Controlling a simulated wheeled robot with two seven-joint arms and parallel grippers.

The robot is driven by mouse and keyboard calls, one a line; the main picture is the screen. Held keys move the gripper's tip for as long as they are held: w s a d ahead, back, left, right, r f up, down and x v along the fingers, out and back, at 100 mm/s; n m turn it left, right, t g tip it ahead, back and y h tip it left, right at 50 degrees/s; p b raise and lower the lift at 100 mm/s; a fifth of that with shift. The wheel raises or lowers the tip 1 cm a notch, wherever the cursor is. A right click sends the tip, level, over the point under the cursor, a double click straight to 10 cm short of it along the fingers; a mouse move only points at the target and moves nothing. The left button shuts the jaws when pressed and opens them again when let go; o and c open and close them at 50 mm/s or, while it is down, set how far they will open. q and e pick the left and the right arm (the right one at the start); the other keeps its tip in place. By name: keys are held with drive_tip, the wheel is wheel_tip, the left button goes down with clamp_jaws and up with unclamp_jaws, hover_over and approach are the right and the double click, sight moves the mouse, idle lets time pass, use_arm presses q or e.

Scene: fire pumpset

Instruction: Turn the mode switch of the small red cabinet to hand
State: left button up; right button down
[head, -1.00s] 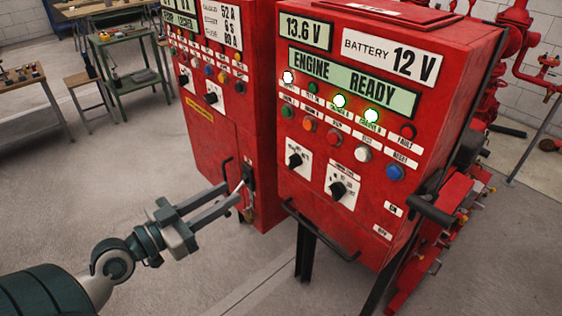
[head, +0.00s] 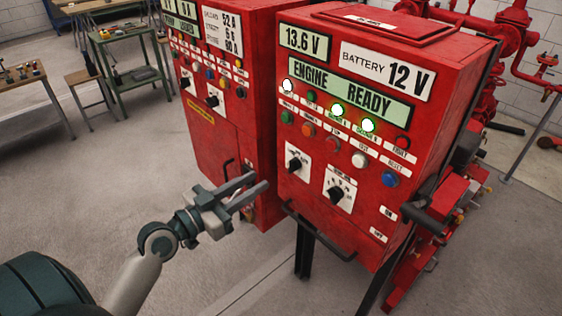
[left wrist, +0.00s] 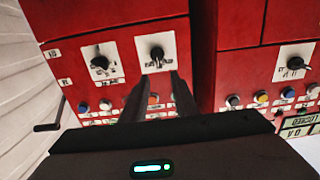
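The small red cabinet (head: 350,235) stands right of centre, with an "ENGINE READY" display. Its lower front has two black rotary switches on white plates, a left one (head: 295,164) and a right one (head: 336,193). Their lettering is too small to read, so I cannot tell which is the mode switch. My left gripper (head: 260,181) is open and empty, in front of and left of the left switch. In the upside-down left wrist view, its fingers (left wrist: 160,95) point toward that switch (left wrist: 157,54), apart from it. The right switch (left wrist: 100,62) also shows there. My right gripper is out of view.
A larger red cabinet (head: 222,125) with similar knobs stands left of the small one. A dark bar handle (head: 320,235) runs along the small cabinet's lower front, and a black lever (head: 428,216) juts from its right side. Open floor lies in front.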

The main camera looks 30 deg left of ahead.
sight(289, 163)
use_arm(q)
drive_tip(key=p+x, duration=0.3)
drive_tip(key=x, duration=0.6)
drive_tip(key=shift+w+d, duration=0.2)
drive_tip(key=shift+w, duration=0.1)
clamp_jaws()
